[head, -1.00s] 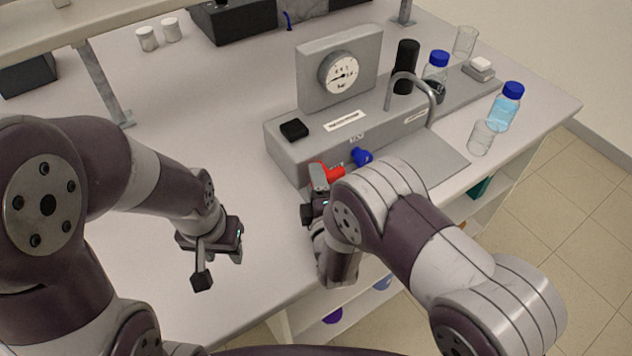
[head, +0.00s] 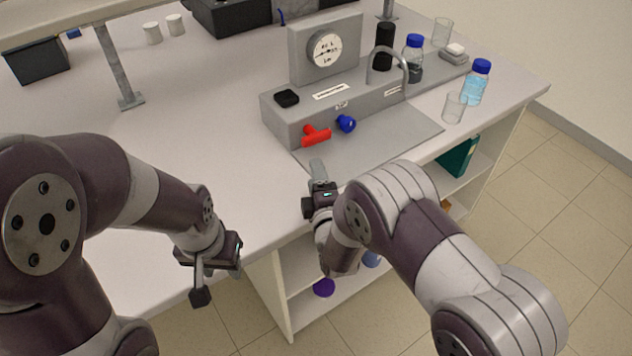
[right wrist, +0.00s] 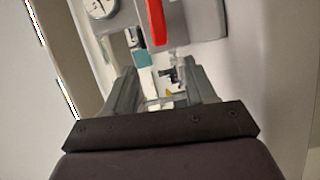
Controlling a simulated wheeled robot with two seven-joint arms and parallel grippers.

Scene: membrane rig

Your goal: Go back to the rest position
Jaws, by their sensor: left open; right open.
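My left gripper (head: 216,284) hangs at the front left of the bench in the head view, apart from everything and open. My right gripper (head: 317,172) is open in front of the grey rig (head: 283,121), near the bench's front edge. Its two fingers (right wrist: 160,98) show spread in the right wrist view with nothing gripped between them. The rig carries a red handle (head: 315,136), a blue knob (head: 346,123) and a round gauge (head: 325,49). The red handle also shows in the right wrist view (right wrist: 156,22), beyond the fingers.
Blue-capped bottles (head: 476,82) and clear glasses (head: 454,107) stand at the right of the bench (head: 200,130). White jars (head: 152,33) stand at the back left near a shelf post (head: 118,66). The bench's left half is largely clear. Open shelves lie below its front edge.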

